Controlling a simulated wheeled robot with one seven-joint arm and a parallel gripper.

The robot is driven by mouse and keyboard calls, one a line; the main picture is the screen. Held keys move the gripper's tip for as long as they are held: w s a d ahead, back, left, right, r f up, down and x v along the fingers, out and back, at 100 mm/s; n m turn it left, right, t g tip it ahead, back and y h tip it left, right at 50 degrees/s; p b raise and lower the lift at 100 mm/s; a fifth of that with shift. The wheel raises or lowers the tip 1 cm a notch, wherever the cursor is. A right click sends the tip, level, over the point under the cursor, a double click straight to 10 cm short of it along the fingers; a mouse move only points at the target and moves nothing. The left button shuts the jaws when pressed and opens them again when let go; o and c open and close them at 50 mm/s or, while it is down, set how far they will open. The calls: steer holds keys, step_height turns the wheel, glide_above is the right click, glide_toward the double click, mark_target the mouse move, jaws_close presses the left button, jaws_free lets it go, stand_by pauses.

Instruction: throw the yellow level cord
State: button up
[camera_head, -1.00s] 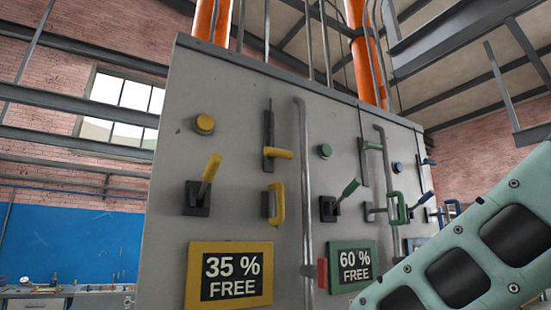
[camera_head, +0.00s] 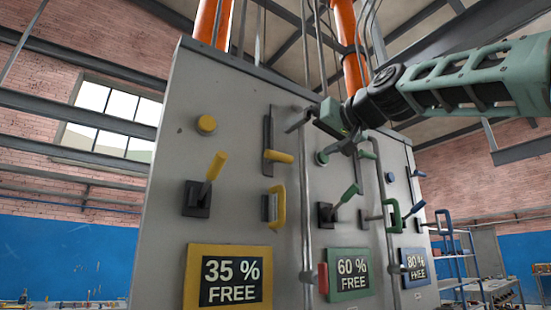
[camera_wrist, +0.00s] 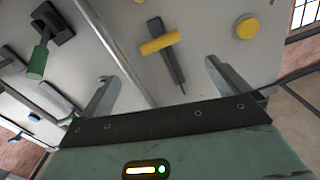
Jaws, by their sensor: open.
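The grey panel (camera_head: 240,130) has a yellow column on its left: a round yellow knob (camera_head: 206,124), a yellow T-handle (camera_head: 279,156) on a dark vertical slot, a yellow lever (camera_head: 215,167) tilted up to the right on a black base, and a yellow D-shaped handle (camera_head: 279,207). No part is labelled as a cord. My gripper (camera_head: 311,139) is open and empty, up and right of the yellow T-handle. In the wrist view, the yellow T-handle (camera_wrist: 160,43) lies ahead of the open fingers (camera_wrist: 160,88), apart from them. The yellow knob (camera_wrist: 247,28) shows at upper right.
A grey vertical pipe (camera_head: 306,220) runs right of the yellow column, close to my gripper. Green controls, including a green lever (camera_head: 348,194), and blue ones, including a blue D-handle (camera_head: 443,222), stand further right. Signs read 35 % (camera_head: 230,280), 60 % (camera_head: 348,274) and 80 % (camera_head: 415,267) FREE.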

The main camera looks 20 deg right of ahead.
mark_target(282, 155)
steer(key=p+x, duration=0.7)
steer(key=x, duration=0.7)
steer(key=shift+w+a, duration=0.1)
steer(key=shift+w, duration=0.05)
steer(key=shift+w+a+f, duration=0.1)
steer(key=shift+w, duration=0.35)
steer(key=c, duration=1.1)
step_height(282, 155, up, 10)
steer(key=p, duration=0.8)
steer(key=shift+p, duration=0.3)
steer(key=shift+s+r, duration=0.15)
steer(key=shift+r, duration=0.3)
steer(key=o, duration=1.1)
